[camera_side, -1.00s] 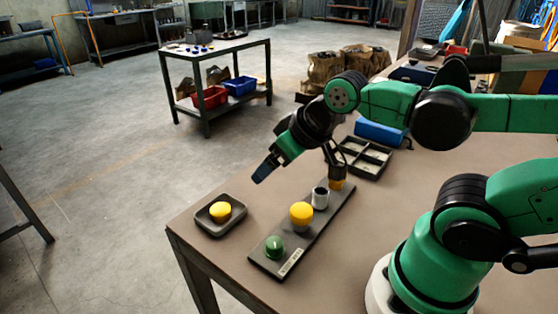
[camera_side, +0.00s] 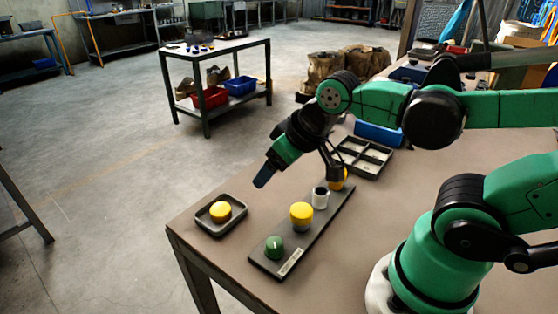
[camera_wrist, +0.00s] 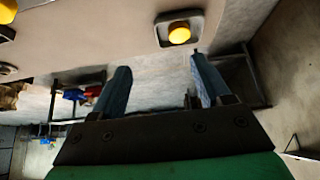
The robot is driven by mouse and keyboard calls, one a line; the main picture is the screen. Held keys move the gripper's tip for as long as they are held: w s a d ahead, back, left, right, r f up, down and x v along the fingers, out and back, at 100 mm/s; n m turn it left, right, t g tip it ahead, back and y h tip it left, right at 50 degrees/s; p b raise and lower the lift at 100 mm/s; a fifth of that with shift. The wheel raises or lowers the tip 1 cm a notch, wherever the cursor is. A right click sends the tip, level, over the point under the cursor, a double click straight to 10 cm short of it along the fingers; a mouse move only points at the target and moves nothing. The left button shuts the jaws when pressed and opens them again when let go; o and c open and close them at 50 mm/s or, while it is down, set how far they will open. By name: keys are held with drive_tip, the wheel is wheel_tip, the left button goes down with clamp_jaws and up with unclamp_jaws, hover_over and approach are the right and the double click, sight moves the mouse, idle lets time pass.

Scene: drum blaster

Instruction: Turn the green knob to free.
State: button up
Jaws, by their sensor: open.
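The green knob (camera_side: 274,247) sits at the near end of a dark strip-shaped panel (camera_side: 310,240) on the table. A pale label lies beside it on the panel. A yellow knob (camera_side: 301,213), a white-topped cylinder (camera_side: 320,198) and another yellow part (camera_side: 340,181) stand further along the panel. My gripper (camera_side: 262,182) is above the table's far left edge, pointing down and left, apart from the panel. In the wrist view my gripper (camera_wrist: 162,82) has its two fingers spread with nothing between them. The green knob is not visible in the wrist view.
A small dark tray (camera_side: 236,220) holding a yellow cap (camera_side: 220,211) lies left of the panel; the tray also shows in the wrist view (camera_wrist: 162,38). A divided dark tray (camera_side: 364,157) and a blue object (camera_side: 379,133) lie behind. The table's left side drops to the floor.

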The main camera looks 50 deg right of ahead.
sight(274, 242)
drive_tip(key=s+a+f+g, duration=0.1)
drive_tip(key=f+g, duration=0.1)
drive_tip(key=a+f+n+g, duration=0.1)
drive_tip(key=a+g, duration=0.1)
drive_tip(key=s+a+f+g, duration=0.1)
drive_tip(key=f+g, duration=0.1)
drive_tip(key=shift+s+a+f+n+h, duration=0.25)
drive_tip(key=shift+s+f+n+h, duration=0.05)
drive_tip(key=shift+s, duration=0.05)
drive_tip(key=shift+d+f, duration=0.1)
drive_tip(key=shift+f, duration=2.7)
clamp_jaws()
